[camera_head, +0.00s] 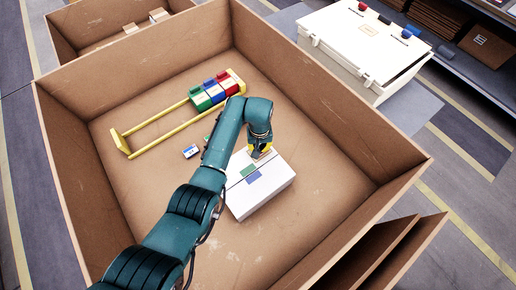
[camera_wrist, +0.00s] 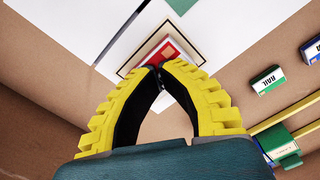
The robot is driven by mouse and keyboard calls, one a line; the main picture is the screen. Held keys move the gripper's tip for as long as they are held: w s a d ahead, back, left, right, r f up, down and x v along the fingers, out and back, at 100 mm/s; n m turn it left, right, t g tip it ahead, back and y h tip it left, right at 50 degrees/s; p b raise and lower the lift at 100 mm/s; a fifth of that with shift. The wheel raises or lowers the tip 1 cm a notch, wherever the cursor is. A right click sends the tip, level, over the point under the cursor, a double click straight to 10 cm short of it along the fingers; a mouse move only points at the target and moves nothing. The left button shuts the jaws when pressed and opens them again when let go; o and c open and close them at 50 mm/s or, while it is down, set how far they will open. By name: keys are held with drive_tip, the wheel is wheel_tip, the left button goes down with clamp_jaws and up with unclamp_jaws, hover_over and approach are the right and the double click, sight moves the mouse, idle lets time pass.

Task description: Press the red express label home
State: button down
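The red express label (camera_wrist: 170,51), red with a white border, lies within a dark-outlined square on the white carton (camera_wrist: 235,25). It looks slightly turned against the outline, and its near edge is hidden by my fingertips. I cannot tell whether it is fully seated. My gripper (camera_wrist: 159,68) has its yellow-backed fingers brought together at the tips, over the label's near edge. In the head view my gripper (camera_head: 260,153) is at the far edge of the carton (camera_head: 265,192), where the red label is hidden.
A large cardboard box (camera_head: 130,205) surrounds everything with high walls. A yellow rack (camera_head: 150,124) with green, blue and red blocks lies left of the carton. A small block (camera_head: 191,152) lies nearby. A green-and-white block marked RAIL (camera_wrist: 268,80) shows in the wrist view.

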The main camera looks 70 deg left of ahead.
idle(0.3)
wheel_tip(320, 180, up, 5)
drive_tip(key=p, duration=0.5)
idle(0.5)
